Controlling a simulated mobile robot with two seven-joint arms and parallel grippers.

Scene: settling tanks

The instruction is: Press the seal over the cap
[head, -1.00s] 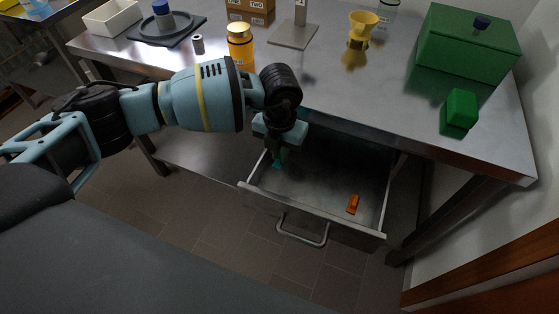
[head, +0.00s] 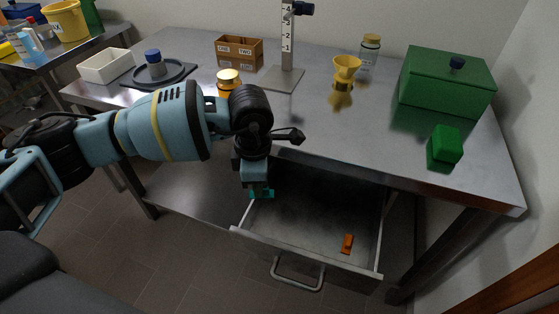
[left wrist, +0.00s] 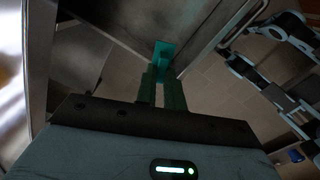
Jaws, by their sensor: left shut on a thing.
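My left gripper (head: 259,190) is shut on a small teal piece (left wrist: 163,52) with a flat plate at its end. In the head view the gripper points down at the left side of the open drawer (head: 310,254). The teal piece also shows in the head view (head: 267,194); I cannot tell whether it touches the drawer. A bottle with a blue cap (head: 152,56) stands on a dark round tray (head: 180,72). My right gripper is not in view.
An orange piece (head: 347,244) lies in the drawer. The table's middle is clear.

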